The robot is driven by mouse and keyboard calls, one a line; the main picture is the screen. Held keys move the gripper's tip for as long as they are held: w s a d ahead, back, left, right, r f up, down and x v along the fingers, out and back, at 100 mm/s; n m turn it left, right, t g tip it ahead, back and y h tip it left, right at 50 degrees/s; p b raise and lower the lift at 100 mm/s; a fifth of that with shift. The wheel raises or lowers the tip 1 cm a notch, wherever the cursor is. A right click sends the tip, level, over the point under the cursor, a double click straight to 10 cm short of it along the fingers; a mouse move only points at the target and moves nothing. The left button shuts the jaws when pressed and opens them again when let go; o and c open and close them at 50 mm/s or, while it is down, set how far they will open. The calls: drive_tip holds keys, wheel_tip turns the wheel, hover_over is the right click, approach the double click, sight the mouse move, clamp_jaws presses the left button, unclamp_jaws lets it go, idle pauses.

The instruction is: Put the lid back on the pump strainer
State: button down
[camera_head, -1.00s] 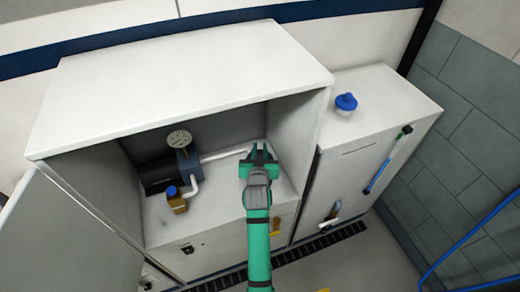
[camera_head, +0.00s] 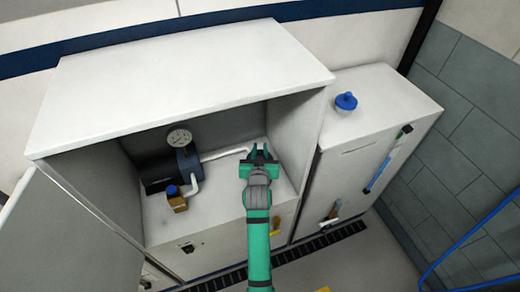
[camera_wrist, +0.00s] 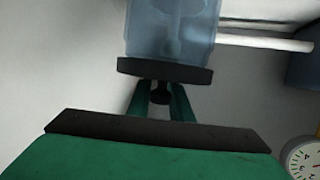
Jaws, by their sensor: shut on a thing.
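My gripper (camera_head: 261,153) is inside the open cabinet at its right side, above the cabinet's floor. In the wrist view its green fingers (camera_wrist: 161,98) are shut on the dark knob of the strainer lid (camera_wrist: 165,69). The lid is a dark flat disc. It lines up with the end of the clear bluish pump strainer (camera_wrist: 172,30) and looks to be at or very close to its rim. I cannot tell whether it is fully seated. In the head view my gripper hides most of the strainer and lid.
A brown bottle with blue cap (camera_head: 177,200) stands in front. The cabinet's right wall (camera_head: 292,140) is close to my gripper.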

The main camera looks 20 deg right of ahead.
drive_tip(key=shift+f, duration=0.75)
idle(1.2)
drive_tip(key=c, duration=1.5)
unclamp_jaws()
drive_tip(key=v, duration=1)
drive_tip(key=shift+s+a+r, duration=0.15)
drive_tip(key=shift+s, duration=0.2)
